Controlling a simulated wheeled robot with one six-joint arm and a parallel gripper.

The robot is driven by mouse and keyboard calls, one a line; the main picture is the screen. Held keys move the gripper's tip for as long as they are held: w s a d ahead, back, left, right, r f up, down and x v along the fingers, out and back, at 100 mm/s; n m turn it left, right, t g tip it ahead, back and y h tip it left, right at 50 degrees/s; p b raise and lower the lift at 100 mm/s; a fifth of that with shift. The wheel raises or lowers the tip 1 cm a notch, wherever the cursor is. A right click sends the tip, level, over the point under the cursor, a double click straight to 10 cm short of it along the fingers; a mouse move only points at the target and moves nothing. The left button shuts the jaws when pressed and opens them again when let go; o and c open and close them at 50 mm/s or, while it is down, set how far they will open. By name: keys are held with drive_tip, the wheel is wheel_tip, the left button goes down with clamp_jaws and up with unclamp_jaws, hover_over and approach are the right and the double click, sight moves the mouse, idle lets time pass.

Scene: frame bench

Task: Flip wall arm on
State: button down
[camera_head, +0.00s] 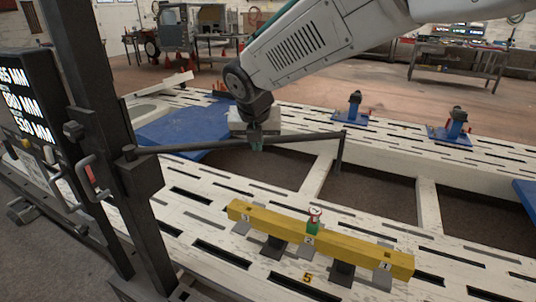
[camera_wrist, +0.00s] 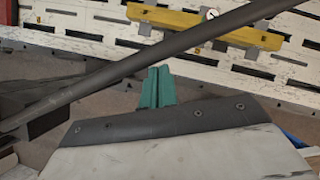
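The wall arm is a dark, slim bar (camera_head: 305,137) that reaches right from a black post (camera_head: 140,170) and has a short upright piece at its far end. It also crosses the wrist view diagonally (camera_wrist: 130,72). My gripper (camera_head: 257,146) is at the bar's middle. In the wrist view its green fingertips (camera_wrist: 157,86) lie side by side with no clear gap, their tips right by the bar. I cannot tell whether they touch it. No part of the bar shows between the fingers.
A yellow beam (camera_head: 350,248) with numbered tags and a small green-based dial (camera_head: 314,222) lies on the slotted white frame (camera_head: 200,205). A display panel (camera_head: 25,105) and a red-marked handle (camera_head: 90,175) are at left. Blue clamps (camera_head: 355,108) stand on the far rail.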

drive_tip(key=w+a, duration=0.1)
drive_tip(key=w, duration=0.5)
drive_tip(key=shift+w+r, duration=0.2)
drive_tip(key=shift+r, duration=0.05)
drive_tip(key=shift+w, duration=0.1)
drive_tip(key=s+d, duration=0.1)
drive_tip(key=s+d+r, duration=0.1)
drive_tip(key=s, duration=0.3)
drive_tip(key=shift+s+d+r, duration=0.25)
drive_tip(key=shift+d+r, duration=0.15)
drive_tip(key=v, duration=0.6)
drive_tip(key=shift+s+r, duration=0.2)
drive_tip(key=shift+s, duration=0.2)
